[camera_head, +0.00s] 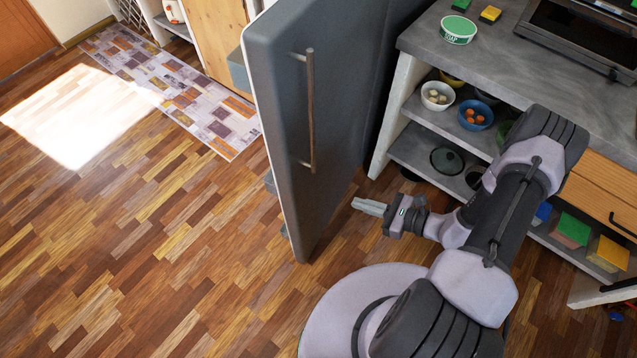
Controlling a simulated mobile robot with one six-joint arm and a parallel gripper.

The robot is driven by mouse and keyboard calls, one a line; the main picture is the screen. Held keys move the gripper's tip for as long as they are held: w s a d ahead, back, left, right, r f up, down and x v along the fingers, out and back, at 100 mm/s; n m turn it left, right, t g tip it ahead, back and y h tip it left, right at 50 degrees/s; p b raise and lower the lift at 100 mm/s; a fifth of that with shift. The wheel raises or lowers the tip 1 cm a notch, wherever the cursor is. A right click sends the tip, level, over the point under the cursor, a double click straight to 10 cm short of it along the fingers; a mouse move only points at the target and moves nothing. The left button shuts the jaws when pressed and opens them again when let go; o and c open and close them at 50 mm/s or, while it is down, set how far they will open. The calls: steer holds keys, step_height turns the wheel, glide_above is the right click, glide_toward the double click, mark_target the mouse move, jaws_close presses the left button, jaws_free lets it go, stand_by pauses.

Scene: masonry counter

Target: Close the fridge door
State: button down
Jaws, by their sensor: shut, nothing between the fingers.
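The grey fridge door (290,120) stands open in the head view, swung out from the fridge. Its outer face is toward my arm, with a long vertical handle (310,110) on it. The inside of the fridge is hidden behind the door. My gripper (356,206) is to the right of the door's lower part, below the handle's lower end. It is shut and empty, its fingers pointing left toward the door. A gap seems to lie between the fingertips and the door.
A masonry counter (480,62) with open shelves holding bowls (475,115) stands right of the door, close behind my arm. A patterned rug (180,90) lies at the upper left. The wooden floor (130,240) at left is clear.

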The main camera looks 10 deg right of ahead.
steer(key=b, duration=0.4)
glide_toward(309, 187)
steer(key=x, duration=0.5)
steer(key=shift+a+f, duration=0.1)
steer(key=shift+a, duration=0.05)
steer(key=shift+w+a, duration=0.3)
steer(key=shift+a, duration=0.15)
